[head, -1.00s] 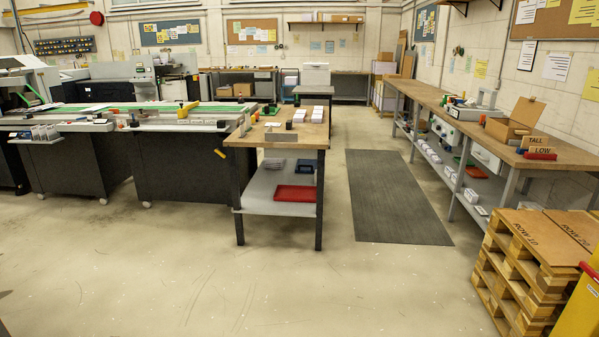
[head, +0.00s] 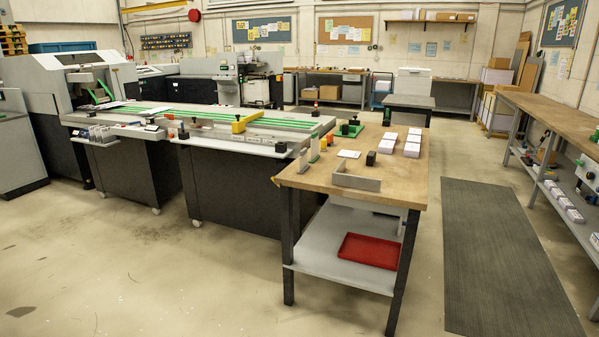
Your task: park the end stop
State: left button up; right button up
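Neither of my grippers is in view. I cannot tell for certain which piece is the end stop. A yellow block with a bar (head: 240,123) sits across the green-striped bed of the long stitching machine (head: 228,162). A grey upright metal plate (head: 356,181) stands near the front edge of the wooden bench (head: 399,178). A green-based piece with a black top (head: 349,129) stands at the bench's back left. Small orange and grey upright pieces (head: 314,150) stand along the bench's left edge.
White paper stacks (head: 413,146) and a black block (head: 371,158) are on the bench. A red tray (head: 370,250) lies on its lower shelf. A dark mat (head: 500,255) covers the aisle on the right, beside a long workbench (head: 555,119). The floor in front is clear.

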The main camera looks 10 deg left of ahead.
aim_at(238, 126)
jog(key=i+j+u, duration=0.35)
jog(key=i, duration=0.5)
jog(key=i+u, duration=0.4)
jog(key=i, duration=0.45)
jog(key=i+l+u, duration=0.2)
jog(key=i+u, duration=0.15)
jog(key=i, duration=0.5)
